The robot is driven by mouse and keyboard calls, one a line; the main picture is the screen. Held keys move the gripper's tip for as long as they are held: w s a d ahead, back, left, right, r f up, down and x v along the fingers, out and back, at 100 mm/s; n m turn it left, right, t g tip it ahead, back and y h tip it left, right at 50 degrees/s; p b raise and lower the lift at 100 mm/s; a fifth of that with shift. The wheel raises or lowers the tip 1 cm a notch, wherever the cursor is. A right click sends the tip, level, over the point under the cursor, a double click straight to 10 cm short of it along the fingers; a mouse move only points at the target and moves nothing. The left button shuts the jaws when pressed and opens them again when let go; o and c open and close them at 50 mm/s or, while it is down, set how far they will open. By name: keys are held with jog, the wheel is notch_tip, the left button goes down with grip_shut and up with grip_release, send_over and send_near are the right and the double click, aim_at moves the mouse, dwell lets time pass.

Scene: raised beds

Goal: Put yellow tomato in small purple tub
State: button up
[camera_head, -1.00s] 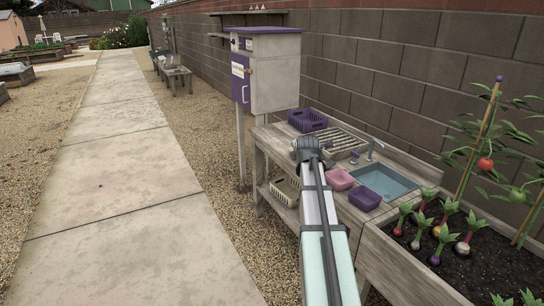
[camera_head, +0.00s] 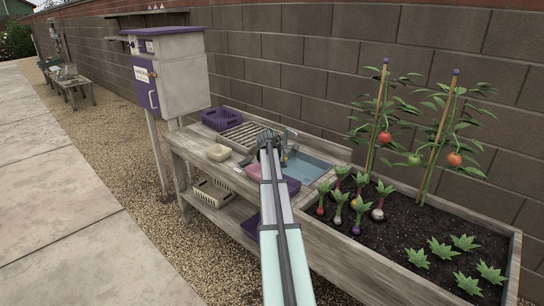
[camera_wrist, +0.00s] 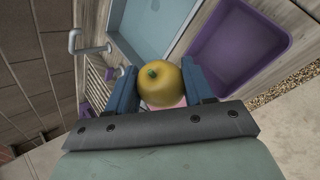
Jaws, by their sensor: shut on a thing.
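The yellow tomato (camera_wrist: 163,85) is round with a small green stem spot. In the wrist view it sits between the two blue fingers of my gripper (camera_wrist: 161,78), which is shut on it. The small purple tub (camera_wrist: 240,45) looks empty in that view, up and to the right of the tomato. In the head view the purple tub (camera_head: 293,184) shows partly, just right of my arm on the bench. My gripper (camera_head: 267,137) is above the bench beside the sink there, and the tomato cannot be made out.
A pink tub (camera_head: 254,171) is left of my arm, partly hidden. A cream tub (camera_head: 219,153) stands farther left. The sink (camera_head: 308,167) and its faucet (camera_head: 287,137) lie to the right. A purple basket (camera_head: 222,119) is at the back; a planted bed (camera_head: 430,222) adjoins the bench.

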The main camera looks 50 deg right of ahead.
aim_at(286, 177)
jog(key=shift+s+a+f+m+g+y, duration=0.25)
jog(key=shift+s+f+m+g, duration=0.5)
jog(key=shift+f, duration=0.6)
jog(key=shift+s+a+f+m+g+y, duration=0.1)
jog(key=shift+s+f+m+g+y, duration=0.3)
jog(key=shift+f+m, duration=0.75)
jog(key=shift+s+a+f+m+g+y, duration=0.25)
jog(key=shift+s+f+m+g, duration=0.4)
jog(key=shift+f, duration=0.85)
jog(key=o, duration=1.3)
jog(key=shift+r, duration=0.1)
notch_tip(286, 177, up, 9)
jog(key=shift+r, duration=0.2)
